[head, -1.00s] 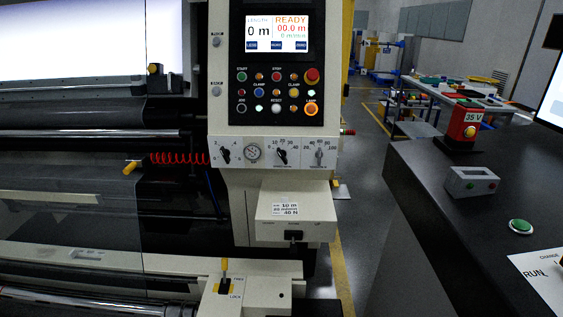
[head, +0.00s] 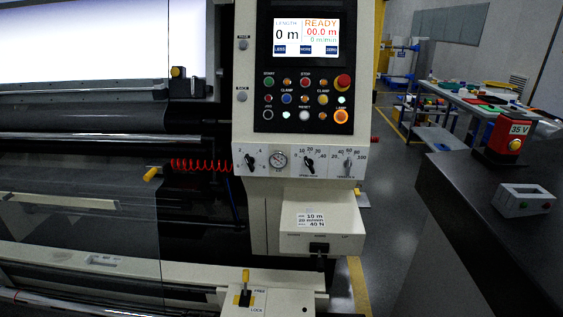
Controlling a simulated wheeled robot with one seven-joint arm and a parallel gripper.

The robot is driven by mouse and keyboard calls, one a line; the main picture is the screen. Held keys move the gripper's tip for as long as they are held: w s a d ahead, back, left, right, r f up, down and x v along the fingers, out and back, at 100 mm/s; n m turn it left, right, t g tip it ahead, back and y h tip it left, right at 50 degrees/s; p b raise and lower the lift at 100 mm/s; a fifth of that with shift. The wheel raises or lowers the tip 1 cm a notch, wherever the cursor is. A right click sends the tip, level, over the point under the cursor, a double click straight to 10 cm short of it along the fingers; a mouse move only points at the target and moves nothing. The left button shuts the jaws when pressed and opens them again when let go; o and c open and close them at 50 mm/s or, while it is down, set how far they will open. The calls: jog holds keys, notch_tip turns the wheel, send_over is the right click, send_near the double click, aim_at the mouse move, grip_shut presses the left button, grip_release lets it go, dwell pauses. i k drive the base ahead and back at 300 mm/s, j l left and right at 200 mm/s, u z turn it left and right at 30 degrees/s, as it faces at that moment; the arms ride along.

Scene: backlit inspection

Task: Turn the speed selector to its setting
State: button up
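A white strip (head: 222,155) under the control panel carries three dark-pointered knobs and a round gauge (head: 279,160). The middle knob (head: 309,165) has a scale running from 0 to 40 and looks like the speed selector, though its caption is too small to read. Its pointer tilts to the upper left. The right knob (head: 348,166) has a scale up to 100, with its pointer about upright. The left knob (head: 249,161) has a scale with few numbers. A placard (head: 311,220) below reads 10 m, a blurred middle line, and 40 N. My gripper is not in view.
The control panel (head: 262,80) above has a screen showing READY and several buttons. A yellow-handled lever (head: 245,285) stands at the bottom. A dark bench (head: 470,220) with a grey box (head: 523,200) and a red 35 V unit (head: 506,137) is right. Floor (head: 395,200) between is clear.

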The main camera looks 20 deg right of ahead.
aim_at(308, 162)
jog(key=i+j+u, duration=0.15)
jog(key=i, duration=0.4)
jog(key=i+u, duration=0.1)
jog(key=i, duration=0.4)
jog(key=i+j+z, duration=0.2)
jog(key=i+z, duration=0.25)
jog(key=i+j+z, duration=0.4)
jog(key=i, duration=0.25)
jog(key=k+l, duration=0.1)
jog(key=k, duration=0.35)
jog(key=k+l, duration=0.1)
jog(key=k, duration=0.4)
